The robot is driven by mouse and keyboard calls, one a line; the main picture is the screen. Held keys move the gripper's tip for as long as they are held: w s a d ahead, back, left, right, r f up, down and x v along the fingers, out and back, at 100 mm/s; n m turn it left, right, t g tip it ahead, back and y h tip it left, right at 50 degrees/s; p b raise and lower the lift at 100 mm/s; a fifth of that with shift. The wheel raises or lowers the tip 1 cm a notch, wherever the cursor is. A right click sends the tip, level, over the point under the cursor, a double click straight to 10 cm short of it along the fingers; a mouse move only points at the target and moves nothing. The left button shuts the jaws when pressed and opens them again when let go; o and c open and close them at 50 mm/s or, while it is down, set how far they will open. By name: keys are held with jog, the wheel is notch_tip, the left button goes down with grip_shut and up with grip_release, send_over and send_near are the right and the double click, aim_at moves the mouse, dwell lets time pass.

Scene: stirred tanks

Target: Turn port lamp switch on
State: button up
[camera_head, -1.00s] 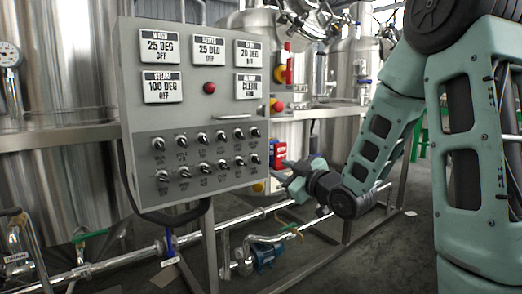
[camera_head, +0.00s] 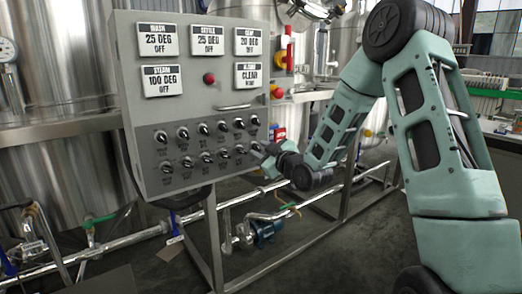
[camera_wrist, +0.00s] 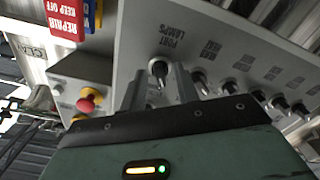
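The port lamps switch (camera_wrist: 159,68) is a dark knob with a light pointer, under the label "PORT LAMPS" on a grey panel in the wrist view. My gripper (camera_wrist: 158,77) is open, with one finger to each side of the knob. I cannot tell whether the fingers touch it. In the head view my gripper (camera_head: 262,159) is at the lower right corner of the control panel (camera_head: 200,105). The switch is hard to single out there among the two rows of knobs.
Other knobs (camera_wrist: 300,109) run along the panel to the right in the wrist view. A red emergency button (camera_wrist: 88,98) and a red sign (camera_wrist: 66,15) are to the left. Pipes and a blue pump (camera_head: 266,231) lie below the panel in the head view.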

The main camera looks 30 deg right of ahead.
jog(key=shift+w, duration=0.2)
jog(key=shift+c, duration=0.3)
grip_shut()
jog(key=shift+m, duration=0.3)
jog(key=m, duration=0.5)
jog(key=shift+p, duration=0.35)
jog(key=m+p, duration=0.1)
jog(key=m, duration=0.5)
jog(key=shift+m+p, duration=0.3)
